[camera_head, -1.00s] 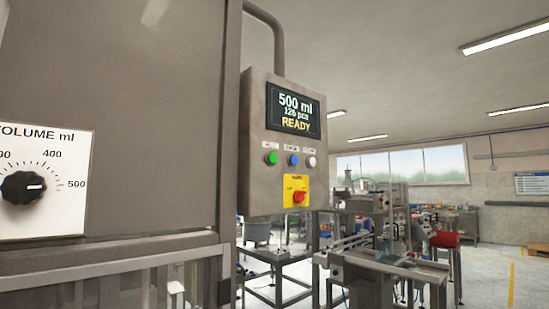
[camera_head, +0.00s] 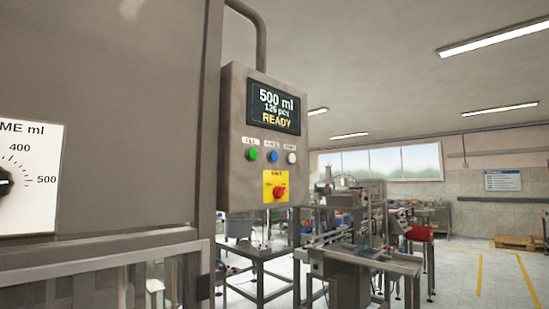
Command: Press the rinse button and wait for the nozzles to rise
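The control panel (camera_head: 237,150) is a grey box on the right side of the machine. Its screen (camera_head: 273,107) reads 500 ml, 126 pcs, READY. Below it are a green button (camera_head: 252,154), a blue button (camera_head: 273,156) and a white button (camera_head: 292,158), each under a small label too blurred to read surely. No nozzles can be made out. My gripper is not in view.
A volume dial plate (camera_head: 35,190) is cut off at the left edge, on the large grey machine housing (camera_head: 120,130). A metal frame (camera_head: 170,255) runs below. Machine tables (camera_head: 375,262) stand beyond the panel. Open floor with yellow lines (camera_head: 505,280) lies at the right.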

